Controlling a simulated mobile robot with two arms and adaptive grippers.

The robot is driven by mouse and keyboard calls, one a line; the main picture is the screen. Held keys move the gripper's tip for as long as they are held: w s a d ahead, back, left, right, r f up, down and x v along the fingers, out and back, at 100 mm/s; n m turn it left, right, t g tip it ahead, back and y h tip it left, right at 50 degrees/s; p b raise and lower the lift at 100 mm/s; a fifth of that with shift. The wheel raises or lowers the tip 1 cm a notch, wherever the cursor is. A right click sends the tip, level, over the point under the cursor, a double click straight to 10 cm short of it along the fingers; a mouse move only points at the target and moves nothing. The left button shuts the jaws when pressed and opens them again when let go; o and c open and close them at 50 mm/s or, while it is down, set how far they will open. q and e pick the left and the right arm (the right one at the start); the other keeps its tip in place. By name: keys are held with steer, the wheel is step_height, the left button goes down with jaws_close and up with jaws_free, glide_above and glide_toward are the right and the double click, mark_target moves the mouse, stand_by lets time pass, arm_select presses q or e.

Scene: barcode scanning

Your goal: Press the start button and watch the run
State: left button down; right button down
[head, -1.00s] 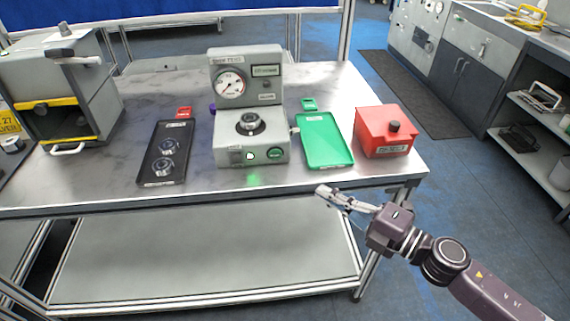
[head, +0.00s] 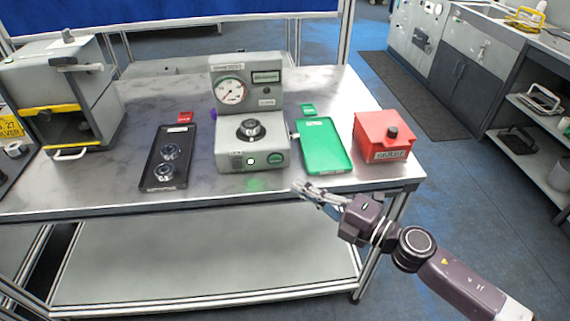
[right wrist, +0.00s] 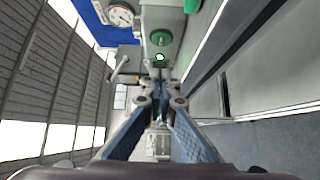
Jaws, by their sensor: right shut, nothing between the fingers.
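A grey test machine (head: 235,160) with a round dial (head: 230,91) stands mid-table. A metal ring part (head: 250,129) sits in its seat. On its front are a small lit white spot (head: 250,161) and a green button (head: 275,158). The right wrist view also shows the bright spot (right wrist: 159,57) and the green button (right wrist: 161,38), beyond the fingertips. My right gripper (head: 299,187) is shut and empty, in front of the table edge, right of and below the button, apart from it. My left gripper is out of view.
Left of the machine lies a black tray (head: 178,145) with two metal rings. To its right are an empty green tray (head: 322,150) and a red box (head: 372,127) with a black knob. A grey cabinet (head: 100,90) stands at the far left.

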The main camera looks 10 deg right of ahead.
mark_target(272, 161)
steer(key=w+a, duration=0.1)
steer(key=w, duration=0.1)
steer(key=w+a, duration=0.1)
steer(key=w, duration=0.1)
steer(key=w+a+p, duration=0.1)
steer(key=w, duration=0.1)
steer(key=shift+w, duration=0.55)
steer(key=shift+w, duration=0.1)
